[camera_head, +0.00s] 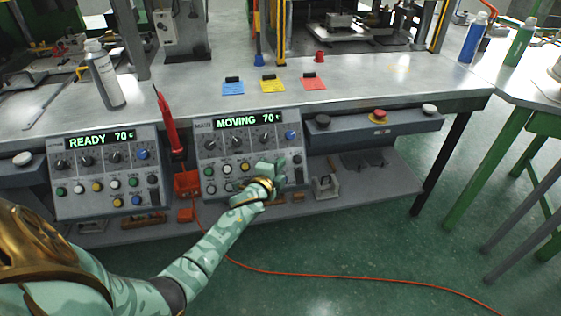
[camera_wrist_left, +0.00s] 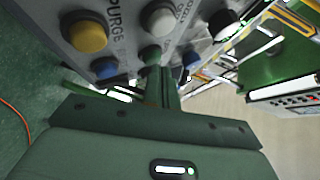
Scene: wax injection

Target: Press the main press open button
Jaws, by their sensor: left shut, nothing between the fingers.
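The main control panel (camera_head: 249,150) is the right one of two on the bench front; its display (camera_head: 249,121) reads "MOVING 70" in green. My left gripper (camera_head: 272,168) is shut and empty, at the lower right of this panel, and hides some of its buttons. In the left wrist view the closed fingertips (camera_wrist_left: 152,62) point at the panel's button rows, at or against a button they largely cover; contact is unclear. Around them are a yellow button (camera_wrist_left: 87,33) by the word "PURGE", a white button (camera_wrist_left: 159,18), a black button (camera_wrist_left: 223,24) and a blue button (camera_wrist_left: 105,68). My right gripper is out of view.
The left panel (camera_head: 106,172) reads "READY 70". A red tool (camera_head: 167,125) hangs between the panels, with an orange cable (camera_head: 330,274) trailing over the floor. A red-topped button (camera_head: 378,115) sits on the bench front to the right. A spray bottle (camera_head: 104,77) stands on the bench.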

